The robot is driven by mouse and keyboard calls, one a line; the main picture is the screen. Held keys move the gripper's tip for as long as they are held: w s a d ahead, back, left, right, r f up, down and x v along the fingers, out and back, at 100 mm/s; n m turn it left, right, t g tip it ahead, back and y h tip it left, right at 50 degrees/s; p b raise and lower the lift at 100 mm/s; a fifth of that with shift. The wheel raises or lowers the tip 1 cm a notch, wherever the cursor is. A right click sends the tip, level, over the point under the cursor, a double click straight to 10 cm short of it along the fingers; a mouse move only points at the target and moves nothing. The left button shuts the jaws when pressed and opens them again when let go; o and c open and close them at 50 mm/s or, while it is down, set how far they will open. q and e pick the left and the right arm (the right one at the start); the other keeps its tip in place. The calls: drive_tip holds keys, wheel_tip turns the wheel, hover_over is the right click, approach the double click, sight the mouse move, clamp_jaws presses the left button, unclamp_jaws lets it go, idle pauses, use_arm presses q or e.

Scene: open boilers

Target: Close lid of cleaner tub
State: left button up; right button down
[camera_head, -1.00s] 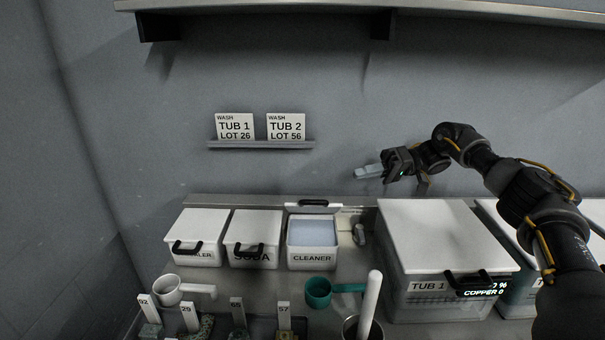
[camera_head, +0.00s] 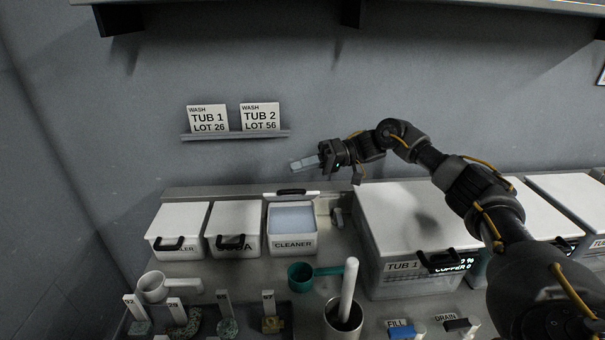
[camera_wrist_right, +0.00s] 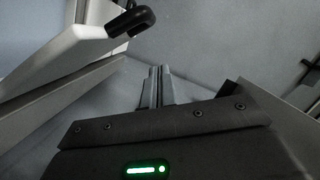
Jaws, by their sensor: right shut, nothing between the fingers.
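The cleaner tub (camera_head: 292,243) stands on the counter, open, with pale bluish contents showing inside. Its white lid (camera_head: 284,196) is raised at the back of the tub, with a dark handle (camera_head: 291,191) on top. My right gripper (camera_head: 297,165) is shut and empty, in the air behind and above the raised lid, with its fingers pointing left. In the right wrist view the shut fingers (camera_wrist_right: 157,86) show, with a tilted white lid (camera_wrist_right: 62,50) and its dark handle (camera_wrist_right: 130,20) at upper left, apart from the fingers. My left gripper is not in view.
Two closed white tubs (camera_head: 178,225) stand left of the cleaner tub. The large closed TUB 1 (camera_head: 405,225) stands to its right, under my right arm. A teal scoop (camera_head: 301,277), a white scoop (camera_head: 155,287) and a metal pot (camera_head: 342,322) are in front.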

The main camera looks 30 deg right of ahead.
drive_tip(key=shift+s+a+f+p, duration=0.35)
drive_tip(key=shift+s+f, duration=0.05)
drive_tip(key=shift+s, duration=0.15)
drive_tip(key=shift+s+a+f+p, duration=0.3)
drive_tip(key=shift+s+f, duration=0.1)
drive_tip(key=shift+s, duration=0.1)
drive_tip(key=shift+s+a+f, duration=0.1)
drive_tip(key=shift+s+f, duration=0.2)
drive_tip(key=shift+s, duration=0.1)
drive_tip(key=shift+a+f, duration=0.1)
drive_tip(key=shift+a, duration=0.05)
